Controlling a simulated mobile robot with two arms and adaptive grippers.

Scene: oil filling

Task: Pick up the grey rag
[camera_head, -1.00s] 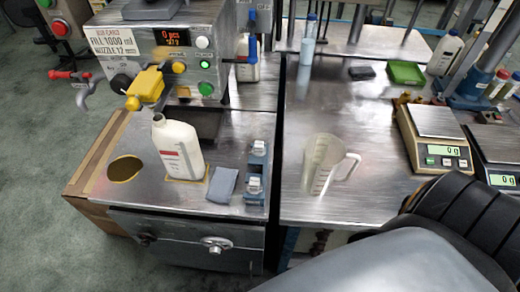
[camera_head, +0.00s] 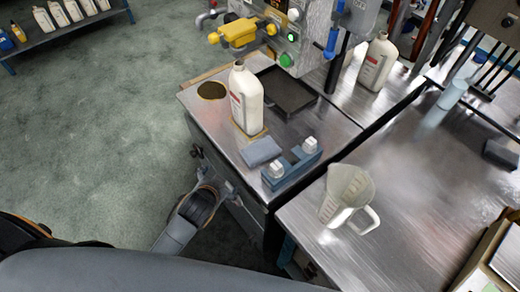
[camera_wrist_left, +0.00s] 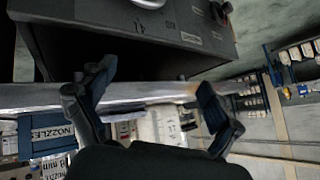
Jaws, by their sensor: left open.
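The grey rag (camera_head: 261,152) lies folded flat on the metal bench of the filling machine, in front of a white bottle (camera_head: 246,98) and left of a blue holder with pale fittings (camera_head: 292,163). My left gripper (camera_head: 218,184) is low in front of the bench, below and left of the rag, apart from it. In the left wrist view its two fingers (camera_wrist_left: 152,98) are spread with nothing gripped between them. The bottle (camera_wrist_left: 160,126) shows beyond them; a pale flat strip beside it may be the rag. My right gripper is out of view.
A clear measuring jug (camera_head: 346,196) stands on the right-hand table. A yellow nozzle valve (camera_head: 240,32) overhangs the bench behind the bottle. Open floor lies to the left.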

